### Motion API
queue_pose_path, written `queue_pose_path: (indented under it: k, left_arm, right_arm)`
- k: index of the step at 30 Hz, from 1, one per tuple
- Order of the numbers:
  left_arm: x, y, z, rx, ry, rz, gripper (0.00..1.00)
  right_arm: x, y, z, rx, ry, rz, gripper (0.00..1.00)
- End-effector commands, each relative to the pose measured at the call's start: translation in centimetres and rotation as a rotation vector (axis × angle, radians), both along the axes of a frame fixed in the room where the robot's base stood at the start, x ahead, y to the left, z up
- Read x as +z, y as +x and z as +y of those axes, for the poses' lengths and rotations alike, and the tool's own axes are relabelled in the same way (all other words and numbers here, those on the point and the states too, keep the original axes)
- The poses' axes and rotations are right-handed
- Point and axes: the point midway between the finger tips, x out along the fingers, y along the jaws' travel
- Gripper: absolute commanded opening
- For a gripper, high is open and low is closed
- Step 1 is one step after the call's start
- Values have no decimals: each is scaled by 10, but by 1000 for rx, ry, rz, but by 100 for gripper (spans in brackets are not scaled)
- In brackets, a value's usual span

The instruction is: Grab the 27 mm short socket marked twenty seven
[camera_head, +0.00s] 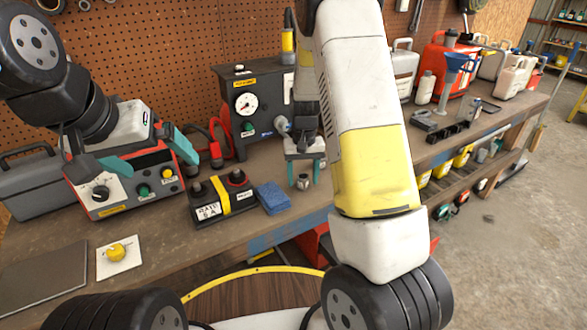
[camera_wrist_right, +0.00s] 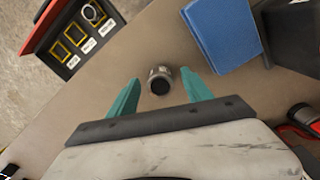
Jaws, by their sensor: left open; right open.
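A short metal socket (camera_wrist_right: 160,80) stands on the workbench in the right wrist view, its dark open end facing the camera. It also shows in the head view (camera_head: 303,182). No size marking is readable on it. My right gripper (camera_wrist_right: 160,76) is open, its teal fingers on either side of the socket with a gap on both sides. In the head view the right gripper (camera_head: 304,170) points down over the socket. My left gripper (camera_head: 150,154) is open and empty, in front of the red-and-grey control box at the left.
A blue sponge-like block (camera_head: 272,198) lies left of the socket, beside a black battery-like box (camera_head: 222,200). A red-edged tray with yellow-outlined labelled slots (camera_wrist_right: 72,43) lies at the bench edge; one slot holds a round metal piece (camera_wrist_right: 93,13). A black gauge box (camera_head: 255,105) stands behind.

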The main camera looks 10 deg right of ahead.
Motion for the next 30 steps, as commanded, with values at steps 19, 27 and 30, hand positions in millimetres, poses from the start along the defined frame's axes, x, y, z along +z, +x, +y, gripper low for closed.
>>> queue_pose_path:
  k: [19,27,30]
  left_arm:
    - [0,0,0,0,0,0,100]
    - [0,0,0,0,0,0,100]
    - [0,0,0,0,0,0,100]
  right_arm:
    - [1,0,0,0,0,-1,0]
    - [18,1,0,1,1,-4,0]
    - [32,1,1,1,1,-4,0]
